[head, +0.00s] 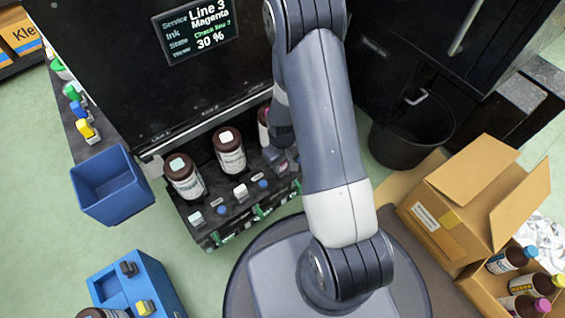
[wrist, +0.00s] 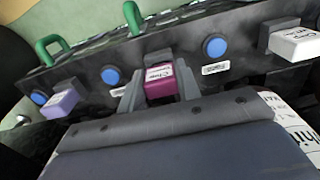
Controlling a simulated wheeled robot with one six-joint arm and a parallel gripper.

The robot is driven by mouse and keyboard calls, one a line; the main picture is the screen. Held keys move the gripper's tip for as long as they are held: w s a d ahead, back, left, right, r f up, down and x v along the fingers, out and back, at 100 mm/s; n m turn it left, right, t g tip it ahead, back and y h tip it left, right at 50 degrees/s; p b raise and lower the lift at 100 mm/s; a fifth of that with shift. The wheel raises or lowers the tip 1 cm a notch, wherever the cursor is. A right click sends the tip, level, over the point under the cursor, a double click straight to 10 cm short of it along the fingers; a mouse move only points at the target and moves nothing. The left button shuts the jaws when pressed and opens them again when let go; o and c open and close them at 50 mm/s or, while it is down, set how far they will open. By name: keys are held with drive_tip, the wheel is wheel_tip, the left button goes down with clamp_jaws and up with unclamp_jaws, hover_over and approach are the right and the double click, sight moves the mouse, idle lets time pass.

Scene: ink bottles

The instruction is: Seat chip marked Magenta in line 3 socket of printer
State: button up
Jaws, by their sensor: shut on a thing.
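The magenta chip (wrist: 160,86) with a white label shows in the wrist view, between the two grey fingers of my gripper (wrist: 159,92). The fingers are closed on its sides. It is at the printer's (head: 215,215) front ledge, between two blue buttons. The socket under it is hidden, so I cannot tell how deep it sits. In the head view my arm covers most of this spot. The printer's screen (head: 197,28) reads Line 3, Magenta, a check-key message and 30 %.
A white chip (wrist: 297,43) and a lavender chip (wrist: 61,103) sit on either side along the ledge. Brown bottles (head: 229,150) stand behind it. A blue bin (head: 112,186), a blue holder (head: 160,285) and cardboard boxes (head: 465,200) are around the printer. A black bucket (head: 410,135) stands at right.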

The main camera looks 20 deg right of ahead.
drive_tip(key=shift+f, duration=0.15)
drive_tip(key=o, duration=1)
drive_tip(key=shift+o, duration=0.2)
drive_tip(key=shift+r+p, duration=2.55)
drive_tip(key=shift+r, duration=1)
drive_tip(key=shift+f, duration=0.1)
wheel_tip(320, 180, down, 7)
drive_tip(key=b, duration=0.5)
drive_tip(key=shift+b, duration=0.3)
drive_tip(key=shift+r+p, duration=0.2)
drive_tip(key=shift+p, duration=0.1)
